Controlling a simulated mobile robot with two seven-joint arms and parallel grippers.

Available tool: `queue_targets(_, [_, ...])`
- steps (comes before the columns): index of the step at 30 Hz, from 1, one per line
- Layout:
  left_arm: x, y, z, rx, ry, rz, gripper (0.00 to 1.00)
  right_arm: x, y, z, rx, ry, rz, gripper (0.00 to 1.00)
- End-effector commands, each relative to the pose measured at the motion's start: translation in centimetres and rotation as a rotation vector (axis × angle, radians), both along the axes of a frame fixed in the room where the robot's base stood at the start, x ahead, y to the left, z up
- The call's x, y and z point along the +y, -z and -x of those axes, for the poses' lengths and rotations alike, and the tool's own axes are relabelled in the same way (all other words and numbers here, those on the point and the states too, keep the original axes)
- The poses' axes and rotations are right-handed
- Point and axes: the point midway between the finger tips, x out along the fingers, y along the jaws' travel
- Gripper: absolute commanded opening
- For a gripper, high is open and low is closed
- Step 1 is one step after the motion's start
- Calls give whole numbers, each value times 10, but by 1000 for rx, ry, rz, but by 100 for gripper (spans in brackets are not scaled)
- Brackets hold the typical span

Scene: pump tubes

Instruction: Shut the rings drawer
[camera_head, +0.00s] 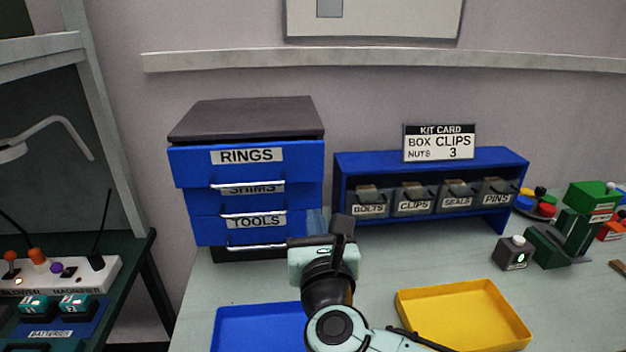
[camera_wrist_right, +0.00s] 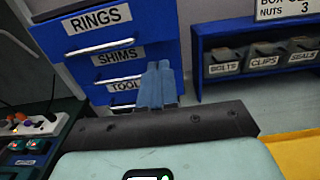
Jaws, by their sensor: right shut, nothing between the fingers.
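The rings drawer (camera_head: 247,165) is the top drawer of a blue cabinet with a dark grey top (camera_head: 246,119). Its front stands out a little past the drawers below, with a dark gap under the top. Its silver handle (camera_head: 247,185) runs along the lower edge. The drawer also shows at the upper left of the right wrist view (camera_wrist_right: 105,22). My right gripper (camera_head: 318,220) is shut and empty, low at the cabinet's right front corner, below and right of the rings drawer. Its blue fingers (camera_wrist_right: 158,85) are together in the wrist view. My left gripper is out of view.
The shims drawer (camera_head: 285,195) and tools drawer (camera_head: 285,222) sit below. A blue rack (camera_head: 430,158) of labelled bins stands to the right. A blue tray (camera_head: 232,325) and yellow tray (camera_head: 462,312) lie on the bench in front. Bare bench lies between rack and yellow tray.

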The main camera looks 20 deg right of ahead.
Motion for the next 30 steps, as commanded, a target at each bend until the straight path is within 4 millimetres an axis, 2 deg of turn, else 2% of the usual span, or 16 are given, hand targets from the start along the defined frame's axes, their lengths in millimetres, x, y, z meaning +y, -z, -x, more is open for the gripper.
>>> queue_targets(12, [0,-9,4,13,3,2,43,-23,0,-80,3,4,0,0])
queue_targets(18, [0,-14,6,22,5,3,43,-33,0,-112,1,3,1,0])
queue_targets(24, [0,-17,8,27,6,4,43,-37,0,-127,1,3,0,0])
queue_targets(30, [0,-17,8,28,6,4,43,-38,0,-129,1,2,0,0])
